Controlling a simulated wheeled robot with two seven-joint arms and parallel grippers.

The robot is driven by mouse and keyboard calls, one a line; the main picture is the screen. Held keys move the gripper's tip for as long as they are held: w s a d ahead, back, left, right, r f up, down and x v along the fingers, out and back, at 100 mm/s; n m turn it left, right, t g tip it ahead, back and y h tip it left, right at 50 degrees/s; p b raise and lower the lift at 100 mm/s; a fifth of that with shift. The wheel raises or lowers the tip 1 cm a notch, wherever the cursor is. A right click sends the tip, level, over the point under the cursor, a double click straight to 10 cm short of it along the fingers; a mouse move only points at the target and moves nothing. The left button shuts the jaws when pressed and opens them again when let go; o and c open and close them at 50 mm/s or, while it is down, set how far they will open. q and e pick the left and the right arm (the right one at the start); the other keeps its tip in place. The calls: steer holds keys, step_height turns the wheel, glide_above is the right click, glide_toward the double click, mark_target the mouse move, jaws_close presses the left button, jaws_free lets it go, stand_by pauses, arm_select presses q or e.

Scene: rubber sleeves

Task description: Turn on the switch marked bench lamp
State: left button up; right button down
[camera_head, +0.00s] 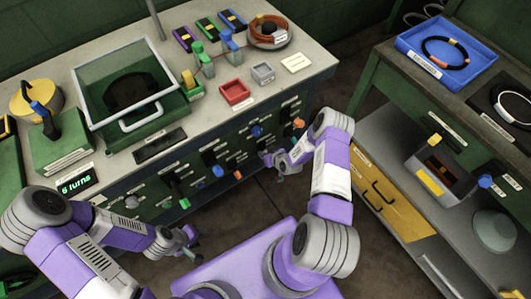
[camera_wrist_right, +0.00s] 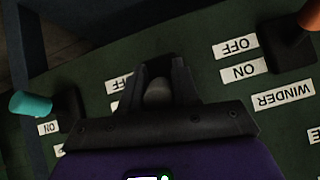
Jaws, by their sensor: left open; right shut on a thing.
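The switch panel (camera_head: 150,212) is the dark green bench front, with several levers and small white labels. My right gripper (camera_head: 270,158) is at this panel. In the right wrist view my right gripper (camera_wrist_right: 158,80) is shut on a grey switch knob (camera_wrist_right: 158,92), seen between its fingers. An OFF label (camera_wrist_right: 120,83) shows partly beside it; this switch's name label is hidden by the gripper. I cannot read a bench lamp label in either view. My left gripper (camera_head: 190,238) is open and empty, low in front of the panel's left part.
In the wrist view, an orange-tipped lever (camera_wrist_right: 288,40) by a WINDER label (camera_wrist_right: 283,98) and a teal-tipped lever (camera_wrist_right: 32,105) flank my gripper. A clear-lidded box (camera_head: 125,85) and red tray (camera_head: 235,92) are on the bench. A shelf unit (camera_head: 400,130) stands right.

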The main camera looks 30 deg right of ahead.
steer(key=c, duration=0.9)
jaws_free()
steer(key=p+v, duration=0.2)
steer(key=v, duration=0.5)
steer(key=shift+s+r, duration=0.2)
steer(key=shift+s, duration=0.05)
steer(key=shift+a, duration=0.1)
